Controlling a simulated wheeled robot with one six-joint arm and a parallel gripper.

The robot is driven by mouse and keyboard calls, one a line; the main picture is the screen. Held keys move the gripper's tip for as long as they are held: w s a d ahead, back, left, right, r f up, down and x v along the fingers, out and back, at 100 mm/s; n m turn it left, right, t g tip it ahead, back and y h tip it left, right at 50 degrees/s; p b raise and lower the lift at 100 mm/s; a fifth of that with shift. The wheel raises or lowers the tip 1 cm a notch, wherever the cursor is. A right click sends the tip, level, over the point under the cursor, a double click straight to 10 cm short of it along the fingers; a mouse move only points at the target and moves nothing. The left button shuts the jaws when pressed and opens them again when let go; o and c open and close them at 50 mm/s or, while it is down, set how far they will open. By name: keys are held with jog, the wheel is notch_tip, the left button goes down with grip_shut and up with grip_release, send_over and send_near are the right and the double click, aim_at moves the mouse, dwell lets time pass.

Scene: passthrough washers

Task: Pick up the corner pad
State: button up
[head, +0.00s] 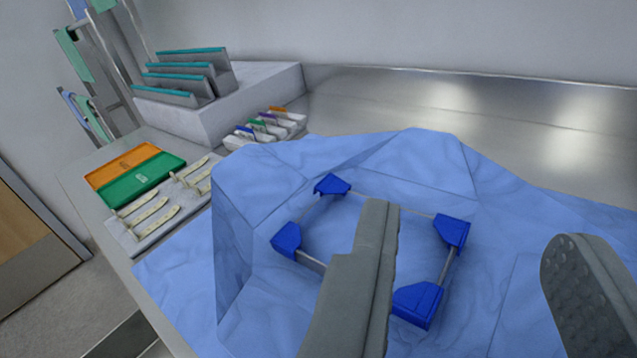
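Several blue corner pads sit at the corners of a thin metal frame (311,262) on a blue wrap sheet (300,165). One corner pad (332,185) is at the far corner, one (287,240) at the left, one (452,231) at the right and one (418,303) at the near corner. My gripper (470,235) is open, its two grey fingers wide apart in the foreground. Nothing is between its fingertips that I can see it holding. The left finger covers the middle of the frame. I cannot tell which pad is the one named.
A grey block (225,105) with teal-edged racks (185,75) stands at the back left. Small colour-tagged holders (270,125), orange and green trays (137,175) and a white board of pale tools (160,215) lie at left. The steel counter (440,105) is bare at the back right.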

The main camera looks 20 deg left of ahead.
jog(key=w+a+m+g+y, duration=0.1)
jog(key=w+a+m+g, duration=0.1)
jog(key=w+m+g, duration=0.75)
jog(key=m+g+y, duration=0.3)
jog(key=m+g, duration=0.2)
jog(key=m, duration=0.7)
send_near(348, 188)
jog(key=x, duration=0.3)
jog(key=shift+s+a+f+n, duration=0.15)
jog(key=shift+n, duration=0.1)
jog(key=shift+w+x, duration=0.1)
jog(key=shift+x, duration=1.2)
jog(key=shift+w+x, duration=0.15)
jog(key=shift+x, duration=1.15)
grip_shut()
